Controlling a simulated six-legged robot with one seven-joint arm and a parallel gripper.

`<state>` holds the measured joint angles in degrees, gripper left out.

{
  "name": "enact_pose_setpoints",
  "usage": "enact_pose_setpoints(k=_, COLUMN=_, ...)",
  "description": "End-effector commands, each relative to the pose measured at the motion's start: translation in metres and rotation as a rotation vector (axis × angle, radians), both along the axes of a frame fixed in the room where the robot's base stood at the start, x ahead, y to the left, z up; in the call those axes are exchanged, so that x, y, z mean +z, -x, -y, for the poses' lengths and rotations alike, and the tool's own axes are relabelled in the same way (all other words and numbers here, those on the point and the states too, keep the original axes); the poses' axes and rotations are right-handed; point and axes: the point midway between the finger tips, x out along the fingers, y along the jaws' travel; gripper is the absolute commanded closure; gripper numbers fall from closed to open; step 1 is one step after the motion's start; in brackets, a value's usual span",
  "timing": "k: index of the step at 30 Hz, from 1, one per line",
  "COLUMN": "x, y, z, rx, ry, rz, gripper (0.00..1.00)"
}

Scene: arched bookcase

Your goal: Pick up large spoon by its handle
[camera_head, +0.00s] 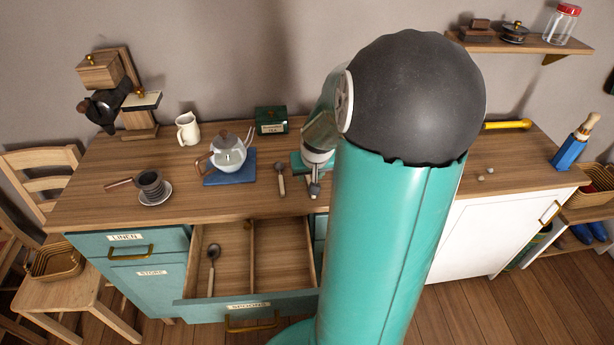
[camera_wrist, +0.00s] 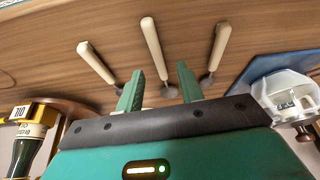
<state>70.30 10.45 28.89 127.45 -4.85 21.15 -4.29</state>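Three spoons with pale handles lie on the wooden counter in the wrist view: a left spoon (camera_wrist: 97,63), a middle spoon (camera_wrist: 154,48) and a right spoon (camera_wrist: 218,48). The middle one looks the longest, so it may be the large spoon. My gripper (camera_wrist: 161,88) is open and empty, its two green fingers on either side of the middle spoon's dark bowl end. The handle extends beyond the fingertips. In the head view, one spoon (camera_head: 281,180) and another spoon (camera_head: 314,186) show; my arm hides the rest and most of my gripper.
A glass teapot (camera_head: 229,153) stands on a blue mat (camera_head: 230,176), left of the spoons. A green tin (camera_head: 271,120) stands behind. The open drawer (camera_head: 281,262) below holds another spoon (camera_head: 212,262).

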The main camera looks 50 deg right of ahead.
Motion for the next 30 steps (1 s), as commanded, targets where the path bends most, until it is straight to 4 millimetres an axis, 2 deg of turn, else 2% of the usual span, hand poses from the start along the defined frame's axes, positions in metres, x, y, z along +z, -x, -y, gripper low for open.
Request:
enact_pose_setpoints(k=3, x=-0.014, y=-0.005, z=0.002, rx=0.003, ry=-0.002, rz=-0.001, gripper=0.63)
enact_pose_setpoints(k=6, x=-0.018, y=-0.007, z=0.003, rx=0.002, ry=0.001, rz=0.000, gripper=0.63)
enact_pose_setpoints(k=23, x=-0.021, y=-0.007, z=0.003, rx=0.002, ry=0.000, rz=0.000, gripper=0.63)
enact_pose_setpoints(k=29, x=-0.021, y=-0.007, z=0.004, rx=0.001, ry=0.000, rz=0.000, gripper=0.98)
enact_pose_setpoints(k=30, x=-0.021, y=-0.007, z=0.004, rx=0.001, ry=0.000, rz=0.000, gripper=1.00)
